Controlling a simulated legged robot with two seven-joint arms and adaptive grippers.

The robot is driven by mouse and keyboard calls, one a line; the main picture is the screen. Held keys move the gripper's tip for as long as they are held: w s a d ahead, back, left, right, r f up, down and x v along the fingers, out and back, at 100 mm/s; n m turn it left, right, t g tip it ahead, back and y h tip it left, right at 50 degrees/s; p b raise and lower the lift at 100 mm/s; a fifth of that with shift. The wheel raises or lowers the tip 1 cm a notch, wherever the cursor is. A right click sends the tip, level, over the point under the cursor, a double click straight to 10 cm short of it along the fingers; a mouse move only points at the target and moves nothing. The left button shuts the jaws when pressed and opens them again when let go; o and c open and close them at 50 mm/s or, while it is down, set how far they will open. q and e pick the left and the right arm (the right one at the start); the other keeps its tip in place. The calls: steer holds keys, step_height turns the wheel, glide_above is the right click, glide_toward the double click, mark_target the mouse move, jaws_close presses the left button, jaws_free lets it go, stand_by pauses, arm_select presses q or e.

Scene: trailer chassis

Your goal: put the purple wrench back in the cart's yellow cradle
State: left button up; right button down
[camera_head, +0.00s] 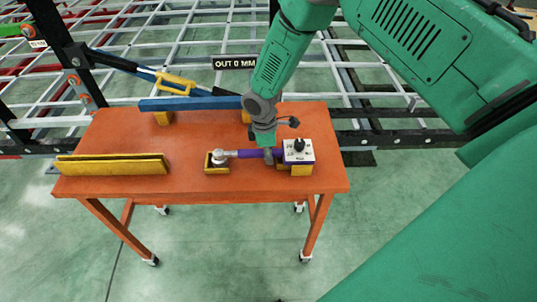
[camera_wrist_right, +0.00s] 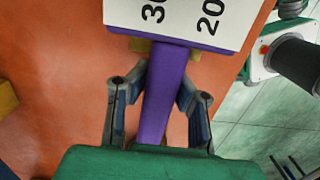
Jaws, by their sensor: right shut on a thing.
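The purple wrench (camera_head: 245,154) lies level across the orange cart's top near its front edge. Its silver head is at the left, and a white box with a black knob (camera_head: 299,150) is at its right end. The yellow cradle has a left tray (camera_head: 216,170) under the head and a right block (camera_head: 301,171) under the box. I cannot tell whether the wrench touches them fully. My right gripper (camera_head: 269,157) is shut on the handle near the box. In the right wrist view, the purple handle (camera_wrist_right: 162,100) runs between my fingers (camera_wrist_right: 160,90). My left gripper is not in view.
The orange cart (camera_head: 190,135) carries a yellow bar (camera_head: 112,165) at the left and a blue bar (camera_head: 190,103) at the back. Behind it stands the trailer frame with a sign reading OUT 0 MM (camera_head: 235,63). The cart's middle is clear.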

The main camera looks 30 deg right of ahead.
stand_by(0.3)
steer(key=c, duration=1.4)
jaws_free()
steer(key=shift+o, duration=0.4)
steer(key=o, duration=0.4)
steer(key=shift+r+p, duration=2.95)
steer(key=shift+r, duration=1.1)
steer(key=shift+s+f, duration=0.1)
